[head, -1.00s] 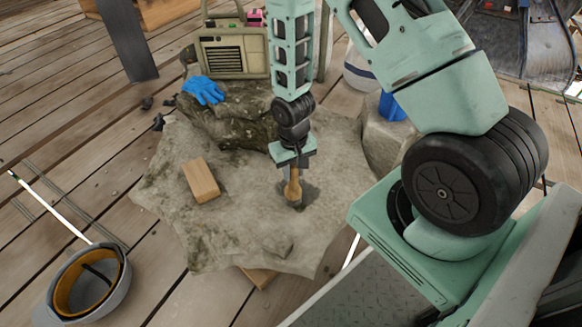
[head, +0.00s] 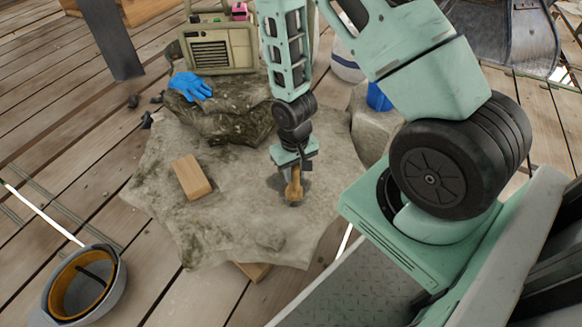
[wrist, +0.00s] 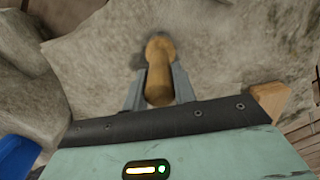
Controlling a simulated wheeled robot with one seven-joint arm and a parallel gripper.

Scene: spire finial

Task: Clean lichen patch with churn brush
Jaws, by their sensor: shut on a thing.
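The churn brush (head: 294,188), with a tan wooden handle, is upright or nearly so, its lower end at the top of a broad pale stone slab (head: 235,225). My gripper (head: 294,167) is shut on it from above. In the wrist view the gripper's two fingers (wrist: 157,90) flank the brush's rounded wooden handle (wrist: 159,72). The bristles are hidden or too small to make out. Darker grey marks show on the slab around the brush's foot; I cannot tell lichen from shadow there.
A wooden block (head: 191,177) lies on the slab, left of the brush. A blue glove (head: 190,86) rests on a mossy rock (head: 225,122) behind, before a radio (head: 215,45). A helmet (head: 85,285) sits at lower left. A blue cup (head: 378,98) stands at right.

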